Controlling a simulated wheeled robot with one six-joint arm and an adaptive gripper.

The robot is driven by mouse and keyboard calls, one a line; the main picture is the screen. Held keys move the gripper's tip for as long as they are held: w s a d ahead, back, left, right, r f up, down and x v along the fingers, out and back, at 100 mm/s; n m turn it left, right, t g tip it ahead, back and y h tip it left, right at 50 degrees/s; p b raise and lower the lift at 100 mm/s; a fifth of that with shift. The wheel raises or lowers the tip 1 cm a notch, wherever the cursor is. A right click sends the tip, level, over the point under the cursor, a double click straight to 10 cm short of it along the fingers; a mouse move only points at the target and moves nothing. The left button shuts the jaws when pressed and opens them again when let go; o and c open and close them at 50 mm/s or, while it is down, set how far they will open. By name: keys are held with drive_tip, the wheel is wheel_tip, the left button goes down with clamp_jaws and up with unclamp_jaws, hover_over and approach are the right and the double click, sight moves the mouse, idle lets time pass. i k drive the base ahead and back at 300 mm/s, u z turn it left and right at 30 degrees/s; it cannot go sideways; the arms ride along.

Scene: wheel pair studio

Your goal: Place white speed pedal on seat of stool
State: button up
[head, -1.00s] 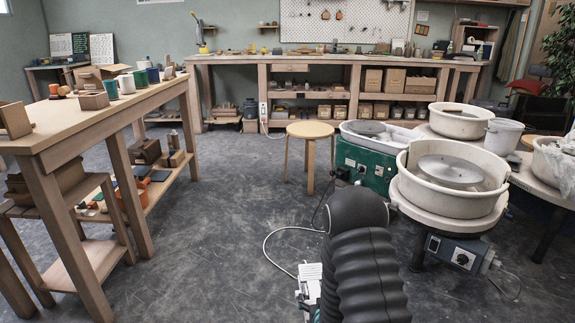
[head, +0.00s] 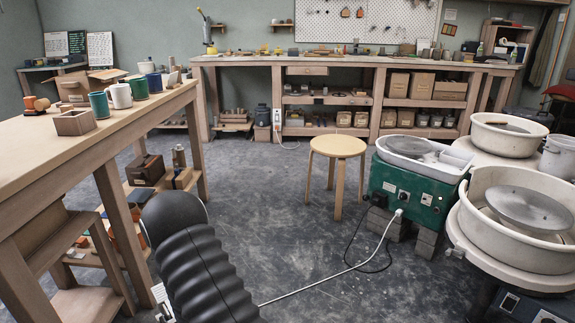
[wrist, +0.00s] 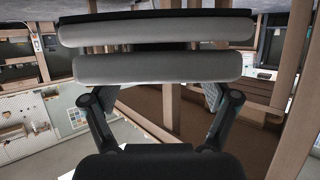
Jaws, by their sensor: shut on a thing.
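The rest is hidden by my dark arm. The round wooden stool (head: 338,146) stands upright on the floor, ahead and right of my arm. Its seat is empty, and my gripper is well apart from it.
A white cable (head: 330,275) runs nearly straight from the green wheel (head: 410,190) towards my arm. A white-basin wheel (head: 520,215) stands at right. A wooden table (head: 60,160) with cups stands at left. Floor between my arm and the stool looks open.

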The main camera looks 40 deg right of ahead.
sight(333, 146)
drive_tip(key=z, duration=0.15)
drive_tip(key=i, duration=1.55)
drive_tip(key=z, duration=1.55)
drive_tip(key=i, duration=0.7)
drive_tip(key=z, duration=0.75)
